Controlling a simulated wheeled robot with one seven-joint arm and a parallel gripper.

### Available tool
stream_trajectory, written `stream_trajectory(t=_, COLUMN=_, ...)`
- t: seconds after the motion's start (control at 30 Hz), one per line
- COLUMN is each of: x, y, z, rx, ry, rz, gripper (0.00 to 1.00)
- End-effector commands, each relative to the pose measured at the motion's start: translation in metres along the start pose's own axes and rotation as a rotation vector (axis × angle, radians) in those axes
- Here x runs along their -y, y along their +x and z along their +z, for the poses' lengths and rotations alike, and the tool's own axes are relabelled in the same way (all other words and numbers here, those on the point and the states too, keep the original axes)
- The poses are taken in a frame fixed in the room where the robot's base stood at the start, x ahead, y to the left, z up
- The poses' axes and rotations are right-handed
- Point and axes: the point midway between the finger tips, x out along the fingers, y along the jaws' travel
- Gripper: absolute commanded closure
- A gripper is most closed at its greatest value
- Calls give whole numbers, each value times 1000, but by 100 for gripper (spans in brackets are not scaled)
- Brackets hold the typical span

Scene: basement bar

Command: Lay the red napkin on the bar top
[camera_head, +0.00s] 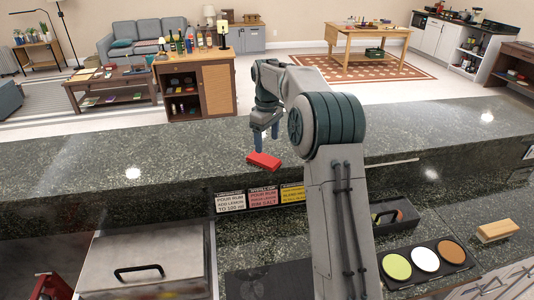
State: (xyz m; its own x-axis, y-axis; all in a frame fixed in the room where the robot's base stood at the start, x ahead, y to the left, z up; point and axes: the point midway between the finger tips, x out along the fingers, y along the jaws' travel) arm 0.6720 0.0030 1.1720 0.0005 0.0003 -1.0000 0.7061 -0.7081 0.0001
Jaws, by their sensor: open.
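The red napkin (264,161) is a small folded red block near the front edge of the dark green granite bar top (150,163). It appears to lie on the bar top. My gripper (264,147) points down just above and behind the napkin, its fingers at or very close to the napkin's far side. The gripper is open. From this view I cannot tell whether the fingers touch the napkin.
The bar top is clear to the left and right. Below it are small signs (262,197), a metal lid with a black handle (143,267), a tray of coloured discs (455,276) and a sponge-like block (495,230). A bottle cabinet (216,87) stands beyond.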

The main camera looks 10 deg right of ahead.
Motion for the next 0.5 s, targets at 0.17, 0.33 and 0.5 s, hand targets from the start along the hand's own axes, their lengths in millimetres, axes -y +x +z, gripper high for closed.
stream_trajectory(t=0.17, x=0, y=-33, z=-1, rx=-2, ry=-1, rz=2, gripper=30)
stream_trajectory(t=0.33, x=0, y=-50, z=0, rx=0, ry=-1, rz=0, gripper=30)
stream_trajectory(t=0.5, x=10, y=-65, z=6, rx=-6, ry=20, rz=14, gripper=30)
